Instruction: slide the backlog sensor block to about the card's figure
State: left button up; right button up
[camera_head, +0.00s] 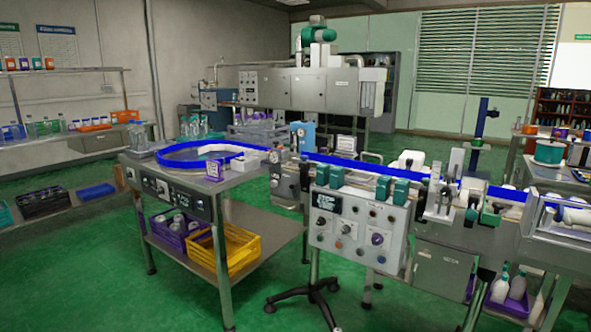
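Neither of my grippers is in view. A long blue-railed conveyor (335,161) runs from the looped track (190,148) on the left table to the machine on the right. A small purple-edged card (214,169) stands at the front of the left table; its figure is too small to read. I cannot tell for sure which part is the backlog sensor block. Several green blocks (383,188) sit along the near side of the conveyor, and a small pale block (250,163) is by the loop's right end.
A control panel (345,240) with knobs and a dark display hangs in front of the conveyor. A black star-shaped foot (307,291) stands on the green floor below. Yellow (237,250) and purple crates (172,228) sit on the left table's lower shelf. Floor at front left is clear.

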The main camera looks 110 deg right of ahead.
aim_at(449, 176)
jog(key=z, duration=4)
